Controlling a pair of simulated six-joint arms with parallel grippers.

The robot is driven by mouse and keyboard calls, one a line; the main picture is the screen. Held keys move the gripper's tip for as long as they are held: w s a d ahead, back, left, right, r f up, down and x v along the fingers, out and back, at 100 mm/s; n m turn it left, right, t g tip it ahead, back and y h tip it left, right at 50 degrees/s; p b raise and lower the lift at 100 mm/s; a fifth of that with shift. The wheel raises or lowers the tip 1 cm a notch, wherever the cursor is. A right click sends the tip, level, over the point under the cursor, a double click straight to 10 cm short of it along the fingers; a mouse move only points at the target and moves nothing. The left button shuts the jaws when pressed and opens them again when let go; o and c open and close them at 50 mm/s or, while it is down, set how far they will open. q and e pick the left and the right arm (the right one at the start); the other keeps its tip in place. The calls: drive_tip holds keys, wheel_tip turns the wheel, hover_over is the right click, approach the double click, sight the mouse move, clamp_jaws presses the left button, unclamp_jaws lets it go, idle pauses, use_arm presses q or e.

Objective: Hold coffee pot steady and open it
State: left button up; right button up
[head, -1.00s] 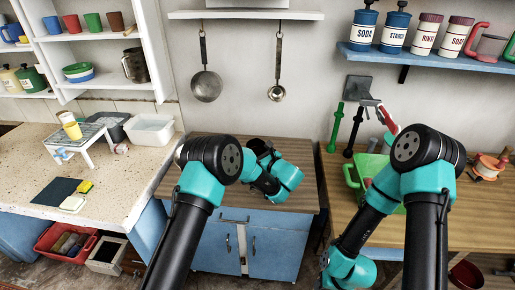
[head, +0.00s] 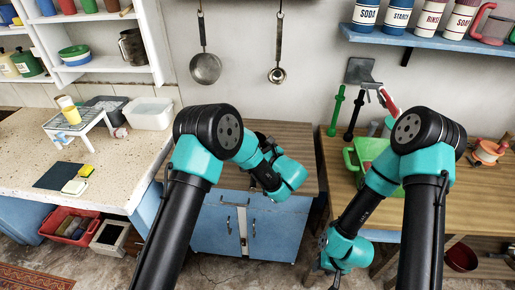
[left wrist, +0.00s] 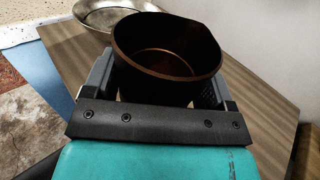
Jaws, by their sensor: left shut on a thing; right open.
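A dark brown, copper-toned round pot (left wrist: 165,55), apparently the coffee pot, stands upright in the left wrist view. Its top is open and I see its bare inside; no lid shows on it. My left gripper (left wrist: 158,88) is shut on it, with a grey finger at each side. In the head view my left arm largely hides the pot, and its gripper reaches over the wooden counter. My right gripper (head: 335,274) is open, low in front of the right-hand counter, apart from the pot; its fingers barely show.
A shallow metal dish (left wrist: 110,14) lies behind the pot on the wooden counter (head: 290,135). A stone counter (head: 100,150) with a small rack (head: 75,125) stands left. A green tub (head: 368,152) sits on the right counter (head: 450,195). A skillet (head: 205,68) and ladle (head: 277,74) hang behind.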

idle(0.3)
use_arm(q)
drive_tip(key=shift+s+a+r+m+t, duration=0.1)
drive_tip(key=shift+s+a+m+t, duration=0.2)
drive_tip(key=shift+a, duration=0.15)
drive_tip(key=s+a+m+t+h, duration=0.3)
drive_tip(key=s+a+m+h, duration=0.1)
drive_tip(key=s, duration=0.5)
drive_tip(key=a+h, duration=0.1)
drive_tip(key=h, duration=0.1)
drive_tip(key=shift+s+a+r+h, duration=0.15)
drive_tip(key=shift+a+r+h, duration=0.1)
drive_tip(key=shift+r+h, duration=0.15)
drive_tip(key=w+d+r, duration=0.2)
drive_tip(key=w+d, duration=0.3)
drive_tip(key=d, duration=0.2)
drive_tip(key=shift+w+r, duration=0.15)
drive_tip(key=shift+r, duration=0.15)
